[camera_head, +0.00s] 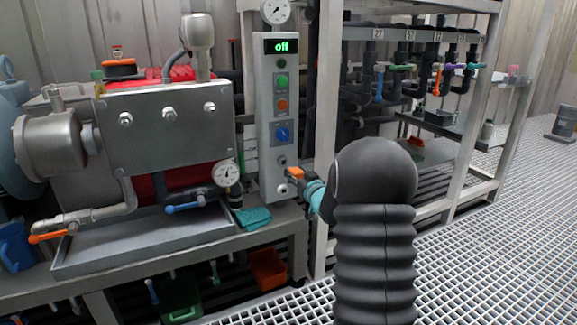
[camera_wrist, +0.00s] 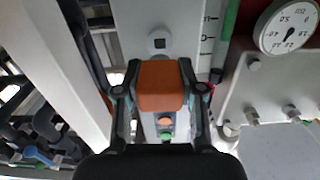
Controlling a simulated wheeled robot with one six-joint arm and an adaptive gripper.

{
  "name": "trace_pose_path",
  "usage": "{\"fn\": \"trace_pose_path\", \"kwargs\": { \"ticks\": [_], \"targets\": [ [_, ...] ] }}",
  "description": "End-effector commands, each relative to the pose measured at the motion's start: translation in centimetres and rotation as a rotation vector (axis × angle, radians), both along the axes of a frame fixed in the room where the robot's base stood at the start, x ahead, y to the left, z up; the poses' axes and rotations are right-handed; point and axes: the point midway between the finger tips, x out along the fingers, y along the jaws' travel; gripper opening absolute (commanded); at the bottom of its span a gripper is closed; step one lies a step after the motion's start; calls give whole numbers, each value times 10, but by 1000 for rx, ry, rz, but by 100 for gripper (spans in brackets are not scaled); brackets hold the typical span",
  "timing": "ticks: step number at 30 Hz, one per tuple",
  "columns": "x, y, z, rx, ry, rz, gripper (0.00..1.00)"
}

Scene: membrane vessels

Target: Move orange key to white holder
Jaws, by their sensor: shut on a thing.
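The orange key (camera_head: 295,173) is a blocky orange piece in front of the lower part of a pale control panel (camera_head: 263,145). My gripper (camera_head: 303,181) is shut on it; in the wrist view, the orange block (camera_wrist: 161,86) sits between both fingers. The fingers hide its sides, and I cannot tell whether its far end touches the panel. I cannot tell for certain which thing is the white holder.
The panel has an "off" display (camera_head: 281,46), a green button (camera_head: 282,81), an orange button (camera_head: 282,105) and a blue switch (camera_head: 283,134). A pale post (camera_head: 327,130) stands close on the right. A gauge (camera_head: 227,174) and a teal cloth (camera_head: 253,218) are left.

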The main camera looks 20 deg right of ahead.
Motion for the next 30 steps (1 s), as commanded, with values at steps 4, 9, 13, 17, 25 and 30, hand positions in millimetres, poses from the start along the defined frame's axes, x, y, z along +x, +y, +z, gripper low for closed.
{"fn": "trace_pose_path", "kwargs": {
  "ticks": [4,9,13,17,25,30],
  "targets": [
    [-1,-2,-15,134,9,1,0],
    [-3,-3,-37,415,18,2,0],
    [-4,-3,-51,646,28,3,0],
    [-7,-3,-64,876,36,2,0],
    [-12,-3,-93,1312,51,1,0],
    [-16,-2,-107,1482,54,-2,0]
  ]
}}
